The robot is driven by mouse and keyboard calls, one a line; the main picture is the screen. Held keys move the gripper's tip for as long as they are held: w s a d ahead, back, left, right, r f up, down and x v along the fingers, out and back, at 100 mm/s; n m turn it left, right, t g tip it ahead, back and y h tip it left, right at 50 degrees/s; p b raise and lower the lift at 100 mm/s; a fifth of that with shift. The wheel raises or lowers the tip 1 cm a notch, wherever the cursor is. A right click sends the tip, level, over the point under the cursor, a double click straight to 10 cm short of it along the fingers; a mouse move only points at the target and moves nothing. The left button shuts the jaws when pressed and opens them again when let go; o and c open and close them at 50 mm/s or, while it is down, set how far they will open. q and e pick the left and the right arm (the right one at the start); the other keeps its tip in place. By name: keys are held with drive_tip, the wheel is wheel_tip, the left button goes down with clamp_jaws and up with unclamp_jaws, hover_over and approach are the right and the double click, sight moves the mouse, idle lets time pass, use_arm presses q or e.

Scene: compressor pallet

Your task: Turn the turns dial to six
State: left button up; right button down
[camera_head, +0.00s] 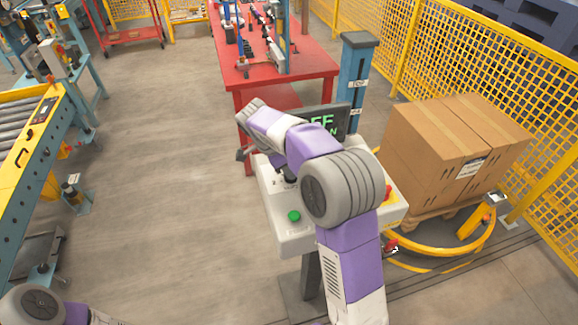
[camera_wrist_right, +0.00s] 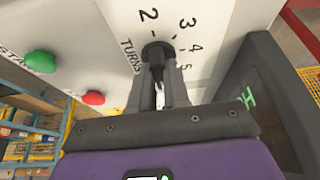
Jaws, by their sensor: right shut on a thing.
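The turns dial (camera_wrist_right: 157,52) is a small black knob on the light grey control panel (camera_wrist_right: 105,40), seen close in the right wrist view. The printed numbers 2, 3, 4 and 5 curve around it, with the word TURNS beside it. A six cannot be made out. My right gripper (camera_wrist_right: 160,90) is shut on the dial, one finger on each side. Which number the dial points to cannot be told. In the head view my right arm covers much of the control box (camera_head: 290,238) and hides the dial. My left gripper is out of view.
A green button (camera_wrist_right: 40,61) and a red button (camera_wrist_right: 93,97) sit near the dial. A dark display (camera_head: 335,121) with green letters stands behind the box. Stacked cartons (camera_head: 440,150) are at right by yellow fencing (camera_head: 450,60). Open floor (camera_head: 165,170) lies left.

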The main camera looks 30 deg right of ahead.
drive_tip(key=shift+s+a+f+m, duration=0.1)
drive_tip(key=shift+f+m, duration=0.15)
drive_tip(key=shift+m, duration=0.05)
drive_tip(key=c, duration=1.1)
unclamp_jaws()
drive_tip(key=shift+r, duration=0.25)
drive_tip(key=p+v, duration=0.2)
drive_tip(key=v, duration=0.5)
drive_tip(key=shift+r, duration=0.1)
